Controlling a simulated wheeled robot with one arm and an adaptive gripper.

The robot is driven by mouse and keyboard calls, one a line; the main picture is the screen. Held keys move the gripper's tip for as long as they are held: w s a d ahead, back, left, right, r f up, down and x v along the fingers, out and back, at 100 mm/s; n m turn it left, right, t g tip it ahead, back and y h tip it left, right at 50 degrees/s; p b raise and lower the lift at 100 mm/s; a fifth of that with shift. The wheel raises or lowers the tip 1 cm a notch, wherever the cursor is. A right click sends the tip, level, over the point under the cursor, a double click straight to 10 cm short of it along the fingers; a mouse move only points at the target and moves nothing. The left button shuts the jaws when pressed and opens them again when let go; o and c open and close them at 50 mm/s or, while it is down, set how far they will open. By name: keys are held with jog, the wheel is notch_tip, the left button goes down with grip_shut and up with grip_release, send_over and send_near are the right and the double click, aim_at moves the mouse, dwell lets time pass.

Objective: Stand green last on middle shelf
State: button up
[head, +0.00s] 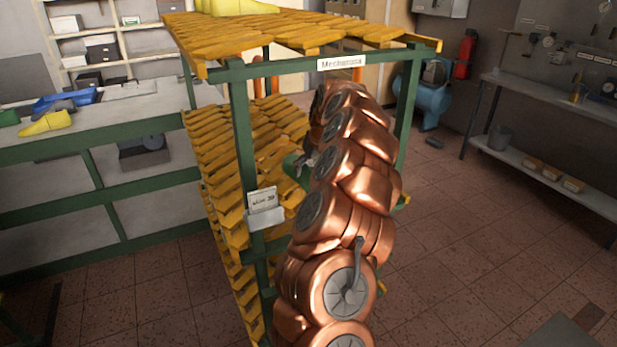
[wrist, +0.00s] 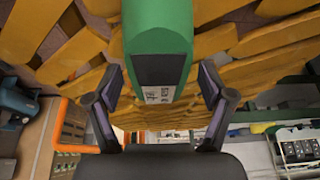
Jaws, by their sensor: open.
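The green last (wrist: 158,30) shows large in the wrist view, its dark end with a small label towards me. My gripper (wrist: 160,85) is open, with one finger on each side of the last. I cannot tell whether the fingers touch it. In the head view part of the green last (head: 293,163) shows inside the rack, left of my copper arm, at about the middle level. The rack (head: 240,150) has green posts and rows of yellow lasts (head: 222,190). My arm hides much of the shelf, and the last's underside contact is not clear.
A rack post with a size card (head: 262,200) stands close left of my arm. The top shelf's yellow lasts (head: 300,30) hang over the opening. A bench (head: 150,105) with a blue tray (head: 65,99) and yellow last (head: 45,123) stands left.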

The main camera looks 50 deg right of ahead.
jog(key=s+a+b, duration=0.1)
jog(key=s, duration=0.2)
jog(key=s+a+b, duration=0.1)
jog(key=s+b, duration=0.1)
jog(key=s, duration=0.2)
jog(key=s+a+b, duration=0.1)
jog(key=s, duration=0.2)
jog(key=shift+s+f, duration=0.15)
jog(key=shift+s, duration=0.2)
jog(key=shift+s+a, duration=0.1)
jog(key=shift+s, duration=0.3)
